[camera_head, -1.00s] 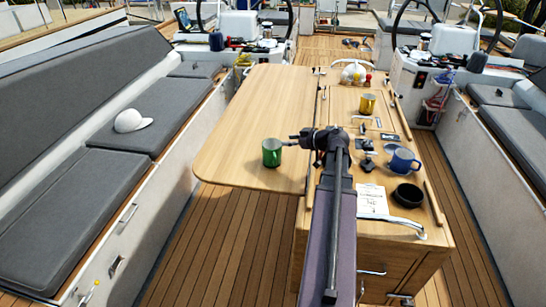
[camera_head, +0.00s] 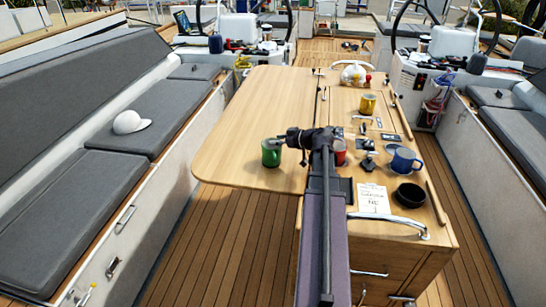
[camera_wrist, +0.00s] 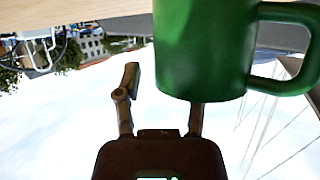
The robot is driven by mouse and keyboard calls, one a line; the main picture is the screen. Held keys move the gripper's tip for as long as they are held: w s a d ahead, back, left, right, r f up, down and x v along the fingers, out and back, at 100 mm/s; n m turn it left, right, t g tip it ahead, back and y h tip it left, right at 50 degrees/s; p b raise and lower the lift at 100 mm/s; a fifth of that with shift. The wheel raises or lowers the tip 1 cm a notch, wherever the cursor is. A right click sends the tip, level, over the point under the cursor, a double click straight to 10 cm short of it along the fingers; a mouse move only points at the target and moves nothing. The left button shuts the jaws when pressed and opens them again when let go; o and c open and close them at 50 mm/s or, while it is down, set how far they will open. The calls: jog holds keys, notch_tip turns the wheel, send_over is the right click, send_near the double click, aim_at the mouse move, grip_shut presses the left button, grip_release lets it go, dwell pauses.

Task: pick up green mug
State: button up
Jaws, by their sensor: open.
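The green mug (camera_head: 271,155) stands upright near the right side of the wooden table leaf. In the wrist view, which looks inverted, the green mug (camera_wrist: 200,55) fills the top middle, with its handle to the right. My gripper (camera_head: 284,142) is open and empty, right beside the mug's rim on its right side. In the wrist view one finger shows clear to the left of the mug; the mug covers the tip of the other finger. I cannot tell whether a finger touches the mug.
A red mug (camera_head: 340,153) stands partly hidden behind my arm. A blue mug (camera_head: 404,160), black bowl (camera_head: 410,195), yellow mug (camera_head: 368,104) and paper note (camera_head: 373,199) are on the right part of the table (camera_head: 245,110). The leaf left of the green mug is clear.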

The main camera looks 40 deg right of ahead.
dwell(0.4)
grip_shut()
jog(key=shift+r, duration=0.15)
notch_tip(320, 180, up, 3)
jog(key=p, duration=0.3)
jog(key=shift+r+p, duration=0.15)
jog(key=shift+p, duration=0.2)
jog(key=s+r+p, duration=0.1)
jog(key=s, duration=1.5)
jog(key=shift+d+r, duration=0.2)
